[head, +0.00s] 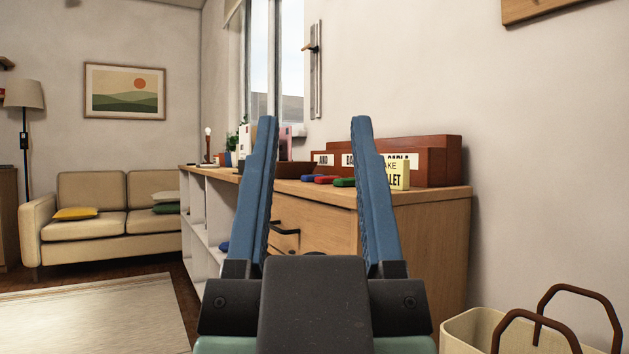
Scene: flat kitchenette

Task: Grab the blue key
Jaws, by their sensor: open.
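A small blue object (308,178), which looks like the blue key, lies on the wooden cabinet top (440,193) near its front edge. A red one (326,180) lies right beside it, and a green one (344,183) lies to the right of that. My gripper (315,121) is open and empty, with its two blue fingers pointing up in the picture. The three small objects show in the gap between the fingers, farther off than the gripper. Their exact shapes are too small to tell.
A reddish-brown box with lettered labels (425,165) stands behind them, with a yellow note (398,174) at its front. A white shelf (208,215) adjoins on the left. A basket with brown handles (470,330) stands at lower right. A sofa (110,225) and rug (95,315) are left.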

